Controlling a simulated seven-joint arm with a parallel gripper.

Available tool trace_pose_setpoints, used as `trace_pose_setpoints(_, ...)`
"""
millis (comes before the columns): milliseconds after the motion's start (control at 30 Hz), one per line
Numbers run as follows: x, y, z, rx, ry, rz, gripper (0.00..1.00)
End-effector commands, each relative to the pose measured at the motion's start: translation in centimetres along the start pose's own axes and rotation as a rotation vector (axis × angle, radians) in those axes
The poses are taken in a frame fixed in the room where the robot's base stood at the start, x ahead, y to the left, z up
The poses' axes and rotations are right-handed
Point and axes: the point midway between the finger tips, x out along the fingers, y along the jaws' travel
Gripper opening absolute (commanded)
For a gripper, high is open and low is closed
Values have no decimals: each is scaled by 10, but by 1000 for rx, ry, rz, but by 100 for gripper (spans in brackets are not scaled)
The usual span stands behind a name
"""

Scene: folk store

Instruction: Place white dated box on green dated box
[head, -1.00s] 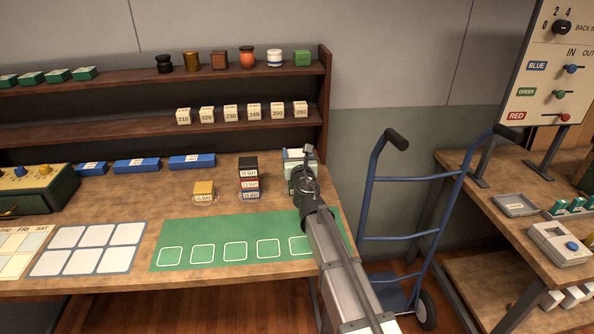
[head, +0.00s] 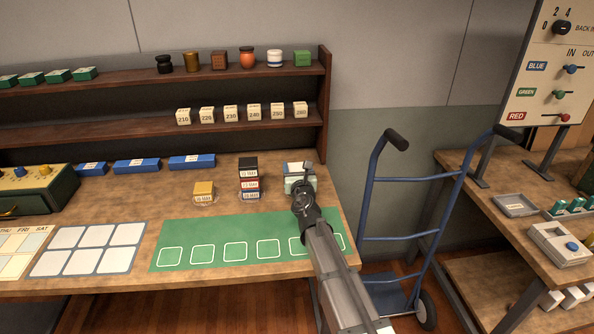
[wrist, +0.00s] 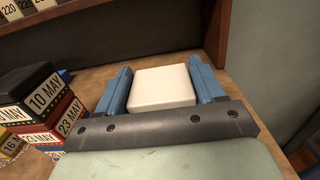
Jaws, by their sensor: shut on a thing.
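My gripper (head: 296,168) is at the right end of the table, right of the stack of dated boxes. In the wrist view its two blue fingers (wrist: 163,90) are shut on the sides of the white box (wrist: 162,86), whose plain top shows. Any date on the white box is hidden. I cannot make out the green dated box; the hand and the white box cover the spot below, so I cannot tell whether the white box touches anything there.
A yellow box (head: 204,190) is further left. A green mat (head: 200,230) lies in front; shelves (head: 130,130) rise behind.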

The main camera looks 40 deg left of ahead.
Motion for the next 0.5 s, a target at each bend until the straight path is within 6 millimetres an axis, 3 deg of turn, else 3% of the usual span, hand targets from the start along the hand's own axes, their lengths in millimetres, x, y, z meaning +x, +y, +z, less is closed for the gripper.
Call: trace_pose_setpoints(500, 0, 0, -8, 0, 0, 1, 35)
